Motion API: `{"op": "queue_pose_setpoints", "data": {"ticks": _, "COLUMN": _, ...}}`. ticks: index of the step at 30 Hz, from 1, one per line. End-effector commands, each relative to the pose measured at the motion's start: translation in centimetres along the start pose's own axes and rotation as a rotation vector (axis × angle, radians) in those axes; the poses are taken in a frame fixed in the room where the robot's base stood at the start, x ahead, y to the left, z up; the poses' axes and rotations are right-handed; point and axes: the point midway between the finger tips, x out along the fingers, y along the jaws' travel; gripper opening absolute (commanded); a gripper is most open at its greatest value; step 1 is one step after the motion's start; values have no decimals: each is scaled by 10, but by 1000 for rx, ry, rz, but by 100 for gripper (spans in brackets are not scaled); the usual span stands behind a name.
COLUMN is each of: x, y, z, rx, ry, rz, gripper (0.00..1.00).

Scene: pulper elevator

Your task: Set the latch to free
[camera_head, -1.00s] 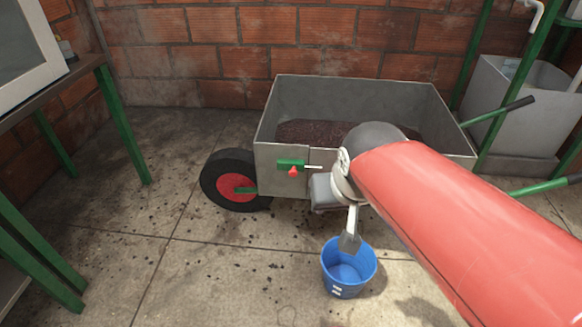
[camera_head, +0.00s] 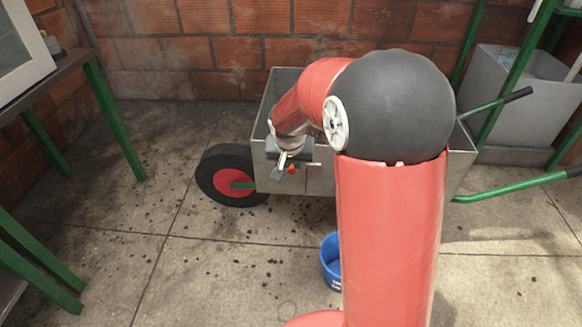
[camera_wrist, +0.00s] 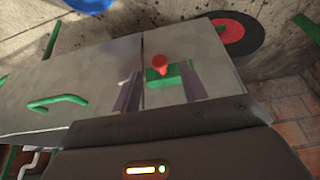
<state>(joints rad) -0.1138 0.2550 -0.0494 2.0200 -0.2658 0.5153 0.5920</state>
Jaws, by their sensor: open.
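The latch is a small green piece with a red knob, fixed on the side of a grey metal cart (camera_head: 320,180). In the head view its red knob (camera_head: 292,169) shows just right of my gripper (camera_head: 280,170), which partly covers the green part. In the wrist view the green latch (camera_wrist: 170,80) and red knob (camera_wrist: 159,63) appear between the two fingers of my gripper (camera_wrist: 161,78). The fingers are open, one on each side of the latch. I cannot tell whether they touch it.
The cart has a black wheel with a red hub (camera_head: 234,182) at left and green handles (camera_head: 515,186) at right. A blue bucket (camera_head: 330,262) stands on the floor, partly behind my arm. A green-legged table (camera_head: 112,120) is at left. A brick wall (camera_head: 200,45) stands behind.

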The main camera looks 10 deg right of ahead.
Motion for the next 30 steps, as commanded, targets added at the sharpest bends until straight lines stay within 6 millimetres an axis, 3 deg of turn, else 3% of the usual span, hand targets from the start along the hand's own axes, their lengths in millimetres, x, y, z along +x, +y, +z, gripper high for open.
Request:
{"op": "queue_pose_setpoints", "data": {"ticks": 6, "x": 27, "y": 0, "z": 0, "rx": 0, "ry": -1, "rz": 1, "gripper": 43}}
{"op": "queue_pose_setpoints", "data": {"ticks": 17, "x": 32, "y": 0, "z": 0, "rx": -1, "ry": 1, "rz": 0, "gripper": 42}}
{"op": "queue_pose_setpoints", "data": {"ticks": 26, "x": 31, "y": 0, "z": 0, "rx": -1, "ry": 0, "rz": 0, "gripper": 2}}
{"op": "queue_pose_setpoints", "data": {"ticks": 30, "x": 31, "y": 0, "z": 0, "rx": -1, "ry": 0, "rz": 0, "gripper": 0}}
